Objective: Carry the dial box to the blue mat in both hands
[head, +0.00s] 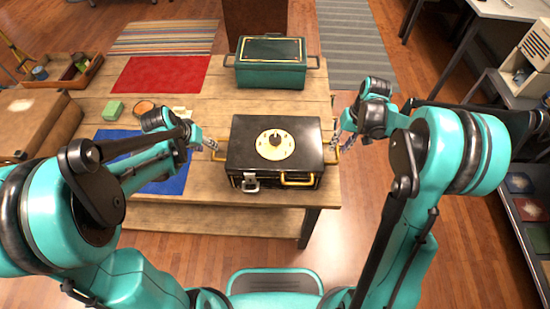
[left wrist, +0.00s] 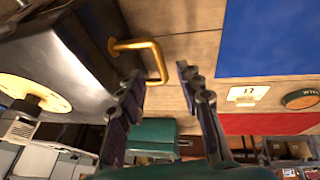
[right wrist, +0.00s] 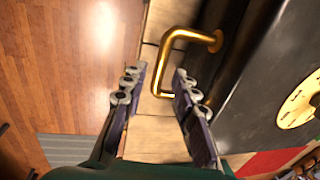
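The dial box (head: 240,150) is black with a cream dial on its lid and a brass handle on each side. It sits on the wooden table. The blue mat (head: 170,180) lies to its left, partly hidden by my left arm. My left gripper (head: 211,144) is at the left brass handle; in the left wrist view the open fingers (left wrist: 160,85) stand around the end of that handle (left wrist: 150,47). My right gripper (head: 338,146) is at the right brass handle; in the right wrist view its open fingers (right wrist: 158,78) stand either side of the handle (right wrist: 168,62).
A green box (head: 270,75) with side handles stands behind the dial box. A brown case (head: 40,120) sits at the far left.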

